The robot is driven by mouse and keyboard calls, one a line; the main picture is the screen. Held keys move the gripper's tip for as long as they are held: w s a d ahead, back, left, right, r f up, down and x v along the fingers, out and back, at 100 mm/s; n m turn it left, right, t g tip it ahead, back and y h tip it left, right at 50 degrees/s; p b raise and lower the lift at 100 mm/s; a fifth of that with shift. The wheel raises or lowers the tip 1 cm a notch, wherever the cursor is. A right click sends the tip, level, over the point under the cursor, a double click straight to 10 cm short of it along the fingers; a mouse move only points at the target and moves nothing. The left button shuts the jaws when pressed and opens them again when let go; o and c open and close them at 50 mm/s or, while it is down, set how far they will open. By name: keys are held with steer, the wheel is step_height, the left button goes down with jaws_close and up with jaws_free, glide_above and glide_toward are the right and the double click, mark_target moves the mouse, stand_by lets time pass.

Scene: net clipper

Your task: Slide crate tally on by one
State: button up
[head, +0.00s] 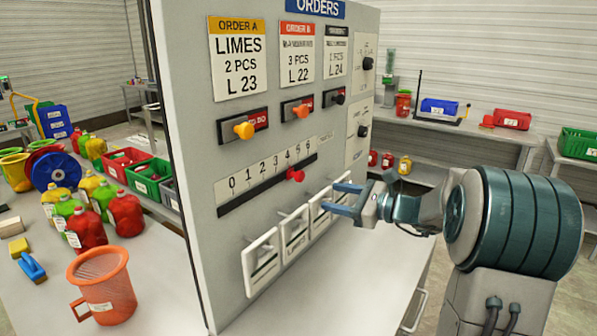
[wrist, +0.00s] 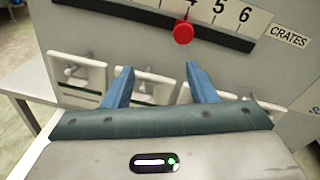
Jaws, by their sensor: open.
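The crate tally is a numbered scale (head: 270,165) from 0 to 6 above a dark slot (head: 250,193) on the grey orders board. Its red knob (head: 295,175) sits in the slot and appears to be under the 4. The knob (wrist: 183,33) also shows in the wrist view, with 4, 5, 6 and a "CRATES" label (wrist: 289,36) nearby. My gripper (head: 338,198) is open and empty, right of and a little below the knob in the head view. In the wrist view its blue fingertips (wrist: 160,68) lie below the knob, not around it.
White-framed flaps (head: 262,262) line the board below the slot, close to my fingers. Coloured order sliders (head: 244,131) sit above the scale. Dark knobs (head: 362,131) are on the board's right side. An orange jug (head: 103,285) and bottles stand on the left table.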

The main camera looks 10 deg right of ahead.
mark_target(302, 177)
steer(key=shift+m+t, duration=0.7)
steer(key=p+x, duration=0.1)
steer(key=x, duration=0.3)
steer(key=w+d+p+x, duration=0.1)
steer(key=x, duration=0.3)
steer(key=r+p+x, duration=0.1)
steer(key=x, duration=0.4)
steer(key=shift+w+d+r+p, duration=0.1)
steer(key=shift+w+d+p, duration=0.2)
steer(key=shift+w+d, duration=0.1)
